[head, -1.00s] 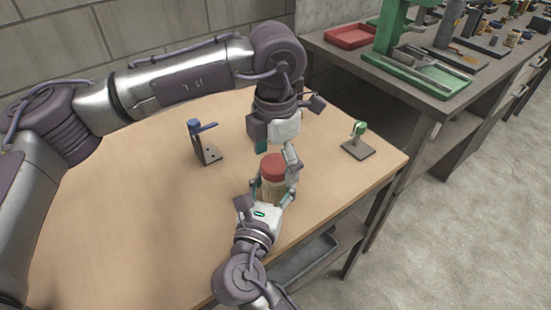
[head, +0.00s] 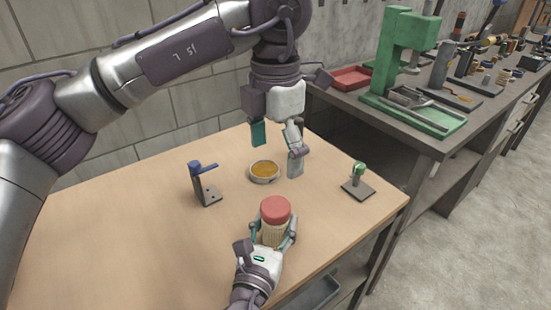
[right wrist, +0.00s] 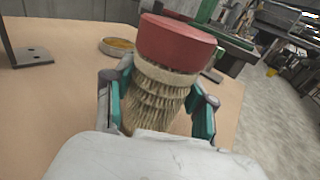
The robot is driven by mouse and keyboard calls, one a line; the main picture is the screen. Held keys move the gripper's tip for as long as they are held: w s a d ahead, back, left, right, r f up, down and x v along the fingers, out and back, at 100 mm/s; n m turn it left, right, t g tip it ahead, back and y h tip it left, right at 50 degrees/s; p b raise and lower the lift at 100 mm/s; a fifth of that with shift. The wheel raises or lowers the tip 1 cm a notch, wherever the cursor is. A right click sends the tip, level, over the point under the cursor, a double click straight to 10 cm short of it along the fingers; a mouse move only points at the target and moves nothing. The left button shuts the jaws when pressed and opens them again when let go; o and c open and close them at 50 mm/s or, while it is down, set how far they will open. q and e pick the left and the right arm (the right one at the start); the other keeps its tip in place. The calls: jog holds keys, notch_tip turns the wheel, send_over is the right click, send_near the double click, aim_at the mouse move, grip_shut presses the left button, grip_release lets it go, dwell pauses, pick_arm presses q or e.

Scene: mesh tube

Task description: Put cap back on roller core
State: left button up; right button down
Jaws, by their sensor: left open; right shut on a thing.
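The red cap (head: 275,209) sits on top of the tan, ribbed mesh roller core (head: 274,235). In the right wrist view the cap (right wrist: 174,42) covers the upper end of the core (right wrist: 155,100), above a pale rim. My right gripper (head: 272,233) is shut around the core, one finger on each side, and holds it roughly upright. My left gripper (head: 277,155) is open and empty, above and behind the cap, apart from it. The core's lower end is hidden by my right gripper.
A round dish with amber contents (head: 264,171) stands on the wooden table (head: 120,220) behind the core. A blue-topped metal bracket (head: 205,187) stands left, a green-topped stand (head: 358,181) right. A side bench holds a green press (head: 405,60) and a red tray (head: 350,78).

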jog(key=shift+c, duration=1.4)
grip_release()
jog(key=shift+s, duration=0.1)
jog(key=v, duration=1.2)
